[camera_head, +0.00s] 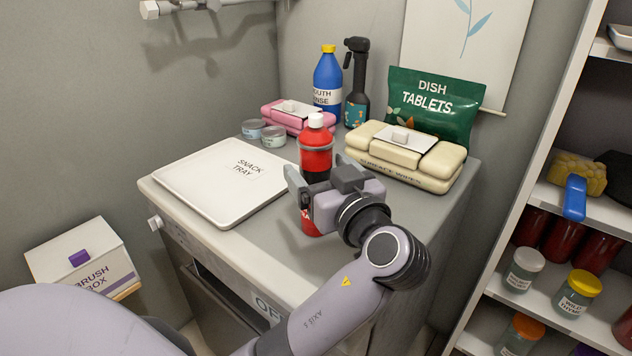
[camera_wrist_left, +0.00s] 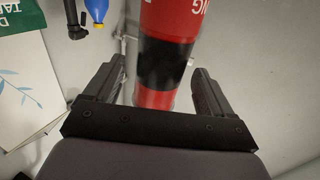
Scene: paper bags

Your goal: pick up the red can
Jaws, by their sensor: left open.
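The red can (camera_head: 316,140) stands upright on the cabinet top, with a white cap, a black band and red below. My left gripper (camera_head: 318,170) is in front of it and hides part of its middle and lower body. In the left wrist view the can (camera_wrist_left: 165,65) shows large between the two open fingers of the left gripper (camera_wrist_left: 160,70), with its red, black and red bands. I see a gap beside each finger; I cannot tell how deep the can sits between them. My right gripper is not in view.
A white snack tray (camera_head: 205,203) lies left of the can. Tan surface wipes (camera_head: 405,172) and a green dish tablets bag (camera_head: 436,100) are to the right. Behind are small tins (camera_head: 273,137), pink wipes (camera_head: 293,122), a blue bottle (camera_head: 327,75) and a black spray bottle (camera_head: 356,90).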

